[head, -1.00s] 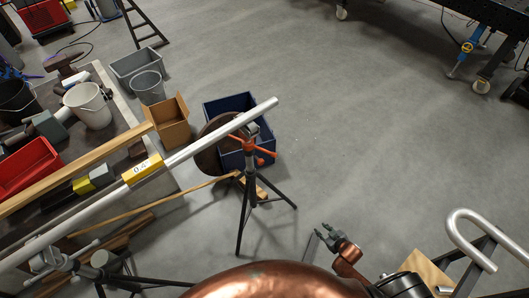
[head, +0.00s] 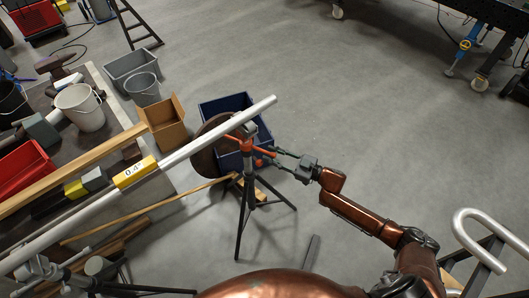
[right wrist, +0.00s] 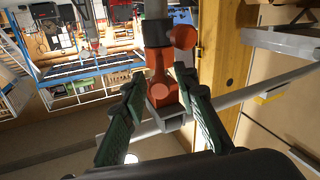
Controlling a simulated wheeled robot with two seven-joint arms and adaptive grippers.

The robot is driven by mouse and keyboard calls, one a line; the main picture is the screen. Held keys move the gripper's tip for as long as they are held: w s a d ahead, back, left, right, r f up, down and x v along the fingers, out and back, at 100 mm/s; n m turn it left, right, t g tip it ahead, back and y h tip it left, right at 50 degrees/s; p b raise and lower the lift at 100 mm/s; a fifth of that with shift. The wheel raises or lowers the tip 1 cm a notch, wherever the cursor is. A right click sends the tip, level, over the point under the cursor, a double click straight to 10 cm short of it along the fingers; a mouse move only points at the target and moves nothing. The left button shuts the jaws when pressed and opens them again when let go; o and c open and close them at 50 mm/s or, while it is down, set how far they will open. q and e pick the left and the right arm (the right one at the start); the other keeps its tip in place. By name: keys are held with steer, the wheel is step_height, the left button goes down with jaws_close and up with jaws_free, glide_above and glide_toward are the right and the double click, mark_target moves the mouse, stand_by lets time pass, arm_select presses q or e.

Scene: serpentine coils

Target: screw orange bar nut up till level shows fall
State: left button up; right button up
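The orange bar nut (head: 238,144) sits near the top of a dark tripod stand, under a long silver pipe (head: 215,133). A yellow level (head: 135,172) on the pipe reads about 0.4. The pipe slopes up to the right in the picture. My right gripper (head: 276,157) is at the right side of the nut, beside an orange bar end. In the right wrist view, the orange nut (right wrist: 160,75) lies between the spread green-grey fingers of my right gripper (right wrist: 161,80), with gaps visible at both sides. My left gripper is out of view.
A blue crate (head: 210,108) and a brown disc (head: 208,160) stand close behind the tripod. A second stand (head: 40,270) holds the pipe at lower left. A bench with a red bin (head: 22,172) and buckets is at left.

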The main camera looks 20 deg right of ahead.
mark_target(265, 151)
steer(key=shift+x, duration=1.7)
jaws_close()
steer(key=shift+f, duration=0.1)
